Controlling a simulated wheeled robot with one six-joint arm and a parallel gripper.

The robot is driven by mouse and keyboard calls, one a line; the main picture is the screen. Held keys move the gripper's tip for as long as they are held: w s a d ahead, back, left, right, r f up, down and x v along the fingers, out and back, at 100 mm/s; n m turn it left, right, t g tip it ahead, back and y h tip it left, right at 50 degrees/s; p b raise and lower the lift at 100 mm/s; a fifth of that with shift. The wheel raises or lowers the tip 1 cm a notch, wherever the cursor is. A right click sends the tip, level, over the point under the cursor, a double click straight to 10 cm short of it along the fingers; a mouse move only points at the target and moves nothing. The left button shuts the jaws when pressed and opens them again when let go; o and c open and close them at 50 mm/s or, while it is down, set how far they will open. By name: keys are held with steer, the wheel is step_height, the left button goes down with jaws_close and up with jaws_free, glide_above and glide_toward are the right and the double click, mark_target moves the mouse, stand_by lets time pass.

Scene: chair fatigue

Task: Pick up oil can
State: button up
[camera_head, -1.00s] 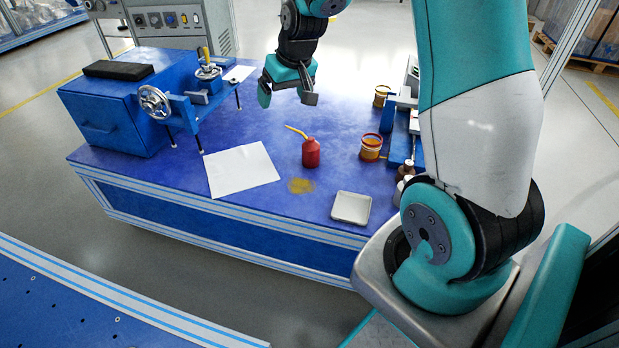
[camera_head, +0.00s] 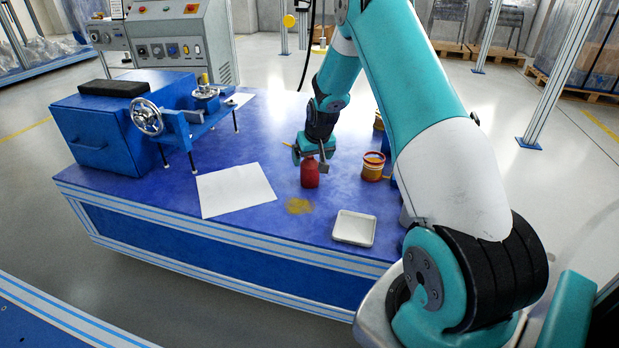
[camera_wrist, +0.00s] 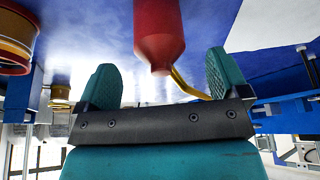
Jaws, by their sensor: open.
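The red oil can (camera_head: 310,174) stands upright on the blue table, near an oily yellow-brown stain. My gripper (camera_head: 311,160) is just behind and above it, pointing down, and hides part of the can's top and spout. In the wrist view the red can (camera_wrist: 158,30) appears upside down, with its yellow spout (camera_wrist: 188,84) reaching toward one finger. The two teal fingers of my gripper (camera_wrist: 160,80) are spread apart, with the can's top near the space between them. The gripper is open and holds nothing.
An orange-and-red tin (camera_head: 372,168) stands to the right of the can. A white tray (camera_head: 354,228) lies at the front right and a white sheet (camera_head: 235,190) at the left. A blue machine with a handwheel (camera_head: 147,117) fills the table's left end.

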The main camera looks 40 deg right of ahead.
mark_target(310, 165)
steer(key=b+x, duration=0.2)
steer(key=x, duration=0.3)
steer(key=shift+w+d+f, duration=0.15)
steer(key=shift+w, duration=0.05)
steer(key=c, duration=1.3)
